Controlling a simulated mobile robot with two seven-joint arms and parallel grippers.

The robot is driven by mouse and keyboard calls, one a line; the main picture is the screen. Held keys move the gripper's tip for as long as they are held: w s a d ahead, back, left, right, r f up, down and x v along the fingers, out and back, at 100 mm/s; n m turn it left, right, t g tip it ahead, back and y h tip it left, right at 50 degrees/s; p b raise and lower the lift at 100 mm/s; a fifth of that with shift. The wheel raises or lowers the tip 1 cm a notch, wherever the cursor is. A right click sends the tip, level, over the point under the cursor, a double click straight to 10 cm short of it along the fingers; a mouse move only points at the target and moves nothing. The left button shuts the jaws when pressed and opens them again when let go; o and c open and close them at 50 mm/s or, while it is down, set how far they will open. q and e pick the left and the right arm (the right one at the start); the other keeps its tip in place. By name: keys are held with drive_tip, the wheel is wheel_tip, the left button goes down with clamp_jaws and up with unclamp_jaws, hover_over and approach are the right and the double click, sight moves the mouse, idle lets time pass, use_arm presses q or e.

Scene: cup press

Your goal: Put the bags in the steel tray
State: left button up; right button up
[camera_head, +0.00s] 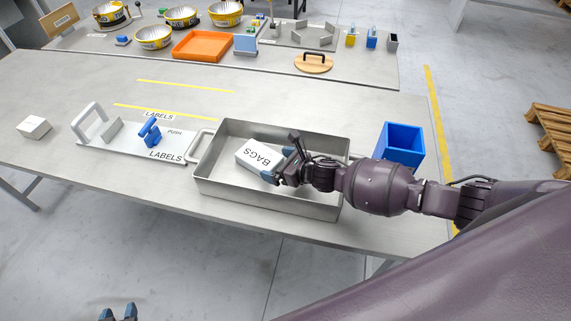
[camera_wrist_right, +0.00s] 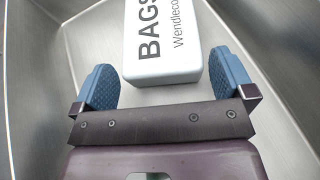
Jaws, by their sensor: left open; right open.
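The white box marked BAGS (camera_head: 254,154) lies inside the steel tray (camera_head: 212,193), left of its middle. It also shows in the right wrist view (camera_wrist_right: 161,50), lying on the tray floor. My right gripper (camera_head: 278,166) reaches into the tray from the right. It is open, and in the wrist view its blue fingers (camera_wrist_right: 168,82) stand apart on either side of the box's near end. My left gripper (camera_head: 118,312) is at the bottom left edge of the head view, open and empty, away from the table.
A LABELS board with a blue clamp (camera_head: 152,134) lies left of the tray, by the tray's handle. A small white box (camera_head: 34,127) is at far left. A blue bin (camera_head: 401,144) stands right of the tray. Bowls and an orange tray (camera_head: 203,46) are behind.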

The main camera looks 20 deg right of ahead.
drive_tip(key=shift+r, duration=0.35)
drive_tip(key=shift+r+p, duration=0.4)
drive_tip(key=shift+p, duration=0.1)
drive_tip(key=v, duration=1)
drive_tip(key=shift+s+d+f, duration=0.1)
drive_tip(key=shift+s+d, duration=0.05)
drive_tip(key=shift+s, duration=0.05)
drive_tip(key=shift+v, duration=0.75)
